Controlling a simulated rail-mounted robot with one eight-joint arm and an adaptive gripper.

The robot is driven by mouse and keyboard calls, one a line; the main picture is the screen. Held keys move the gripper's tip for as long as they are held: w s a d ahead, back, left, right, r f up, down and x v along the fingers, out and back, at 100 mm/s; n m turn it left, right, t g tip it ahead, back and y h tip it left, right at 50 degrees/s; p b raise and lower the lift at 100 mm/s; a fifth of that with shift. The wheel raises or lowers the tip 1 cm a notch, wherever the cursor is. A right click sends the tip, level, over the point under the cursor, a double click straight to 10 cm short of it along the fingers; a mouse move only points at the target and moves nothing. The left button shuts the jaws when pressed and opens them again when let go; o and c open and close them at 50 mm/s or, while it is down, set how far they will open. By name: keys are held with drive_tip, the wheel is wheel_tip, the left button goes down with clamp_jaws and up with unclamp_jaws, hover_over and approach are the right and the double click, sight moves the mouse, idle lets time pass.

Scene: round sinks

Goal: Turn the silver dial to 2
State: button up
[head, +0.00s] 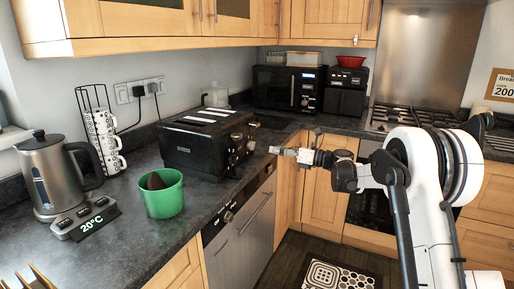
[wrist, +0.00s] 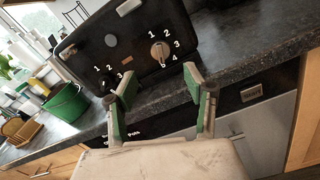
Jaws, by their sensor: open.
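The silver dial (wrist: 160,52) is on the front of the black toaster (wrist: 125,45), with white numbers 1 to 4 around it. I cannot clearly tell which number it points to. My gripper (wrist: 160,74) is open and empty, its green-padded fingers spread below and in front of the silver dial, apart from it. In the head view my gripper (head: 280,151) is to the right of the toaster (head: 203,140), beyond the counter edge. A darker dial (wrist: 108,80) with its own numbers is on the left of the same panel.
A green bucket (head: 162,194) and a metal kettle (head: 58,175) stand on the dark counter, left of the toaster. A mug rack (head: 104,135) is behind them. The counter edge runs below the toaster's front. There is open space over the floor.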

sight(252, 145)
drive_tip(key=b+x, duration=0.1)
drive_tip(key=x, duration=0.8)
drive_tip(key=shift+w+a, duration=0.1)
drive_tip(key=shift+a, duration=0.2)
drive_tip(key=shift+c, duration=0.5)
drive_tip(key=c, duration=1)
